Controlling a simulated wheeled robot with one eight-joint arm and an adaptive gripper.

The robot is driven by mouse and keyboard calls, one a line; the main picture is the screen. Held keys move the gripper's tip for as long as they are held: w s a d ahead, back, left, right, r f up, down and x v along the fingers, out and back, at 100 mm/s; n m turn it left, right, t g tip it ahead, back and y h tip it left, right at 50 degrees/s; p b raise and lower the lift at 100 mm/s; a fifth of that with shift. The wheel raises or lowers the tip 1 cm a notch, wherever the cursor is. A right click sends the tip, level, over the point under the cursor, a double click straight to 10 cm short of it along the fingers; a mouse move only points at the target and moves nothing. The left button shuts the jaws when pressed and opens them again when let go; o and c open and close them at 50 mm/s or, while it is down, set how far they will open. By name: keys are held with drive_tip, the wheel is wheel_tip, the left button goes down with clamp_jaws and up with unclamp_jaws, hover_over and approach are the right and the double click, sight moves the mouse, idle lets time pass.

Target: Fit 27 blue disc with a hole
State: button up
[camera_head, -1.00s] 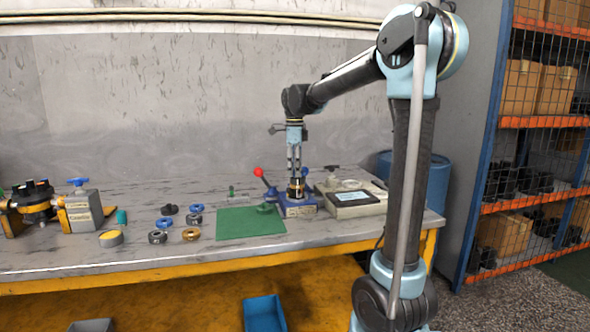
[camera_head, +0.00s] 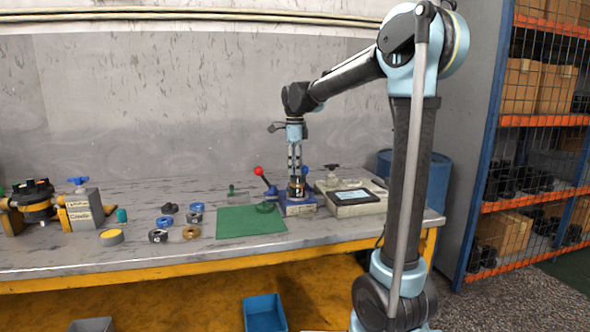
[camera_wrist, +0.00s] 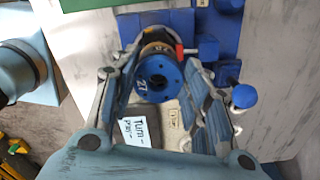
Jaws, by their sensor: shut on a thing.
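The blue disc (camera_wrist: 158,78) marked 27 has a dark central hole and small holes around it. In the wrist view it faces the camera between the fingers of my gripper (camera_wrist: 160,80). It is at the near end of a dark and brass-coloured stack (camera_wrist: 157,47) over the blue fixture (camera_wrist: 205,47). I cannot tell whether the disc is seated against the stack. In the head view my gripper (camera_head: 296,176) points straight down at the dark stack (camera_head: 298,187) on the blue fixture (camera_head: 298,207). The disc is too small to make out there.
A red-knobbed lever (camera_head: 259,172) stands just left of the fixture. A green mat (camera_head: 250,222) and several loose rings (camera_head: 191,232) lie to the left. A blue barrel (camera_head: 432,180) stands behind right.

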drive_tip(key=shift+f, duration=0.35)
idle(0.9)
drive_tip(key=o, duration=1.7)
drive_tip(key=shift+r, duration=0.1)
drive_tip(key=shift+r, duration=2.3)
